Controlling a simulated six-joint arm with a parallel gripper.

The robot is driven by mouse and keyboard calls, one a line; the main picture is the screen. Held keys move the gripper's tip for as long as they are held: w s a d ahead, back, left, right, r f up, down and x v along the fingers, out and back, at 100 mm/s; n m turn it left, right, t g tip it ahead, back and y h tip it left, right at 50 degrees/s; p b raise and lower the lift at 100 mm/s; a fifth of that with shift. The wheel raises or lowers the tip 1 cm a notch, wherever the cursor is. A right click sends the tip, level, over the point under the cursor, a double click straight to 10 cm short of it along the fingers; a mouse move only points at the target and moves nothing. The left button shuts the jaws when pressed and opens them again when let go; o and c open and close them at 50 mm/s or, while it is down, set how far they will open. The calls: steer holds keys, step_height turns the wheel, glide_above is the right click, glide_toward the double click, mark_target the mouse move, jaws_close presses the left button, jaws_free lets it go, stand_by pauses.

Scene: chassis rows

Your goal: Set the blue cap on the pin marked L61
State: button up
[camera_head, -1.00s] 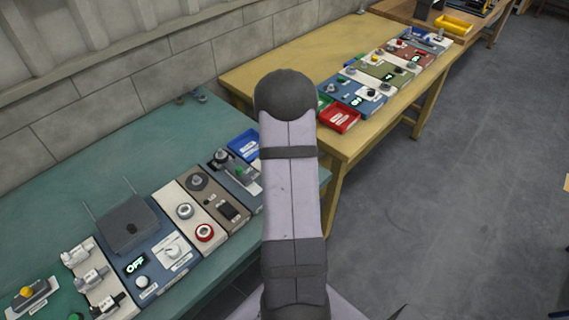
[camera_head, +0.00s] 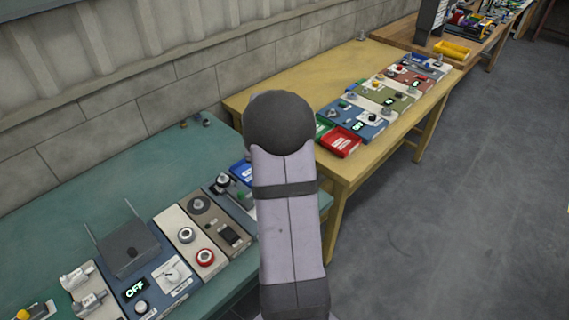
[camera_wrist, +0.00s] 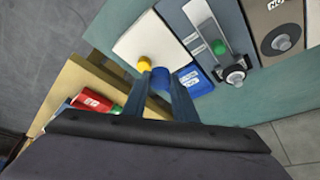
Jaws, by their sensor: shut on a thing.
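My gripper (camera_wrist: 160,92) shows in the wrist view, shut on the blue cap (camera_wrist: 160,78). The blue cap sits between the fingertips, over the edge of a white panel (camera_wrist: 150,40) on the green table. A yellow knob or cap (camera_wrist: 144,64) is just left of the blue cap; I cannot tell whether they touch. I cannot make out a pin marked L61 in either view. In the head view my own arm hides the gripper and the cap.
Beside the white panel in the wrist view are a blue tray (camera_wrist: 198,80) and a panel with a green-knobbed slider (camera_wrist: 219,47). The green table (camera_head: 110,178) carries a row of panels.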

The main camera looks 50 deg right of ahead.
steer(key=w+a+n+p, duration=0.1)
steer(key=w+a+n, duration=0.1)
steer(key=w, duration=0.3)
steer(key=w+a+r+n+t+y+p, duration=0.1)
steer(key=w+a+n, duration=0.1)
steer(key=w, duration=0.3)
steer(key=w+a+r+n+y+p, duration=0.1)
steer(key=w+a+n+p, duration=0.1)
steer(key=w+a, duration=0.2)
steer(key=shift+w+a, duration=0.3)
steer(key=shift+w, duration=0.15)
steer(key=shift+f+n+t+y, duration=0.1)
steer(key=shift+n+t+y, duration=0.2)
steer(key=shift+n, duration=0.7)
steer(key=shift+f, duration=0.15)
steer(key=shift+f+b, duration=1.65)
steer(key=shift+f, duration=0.9)
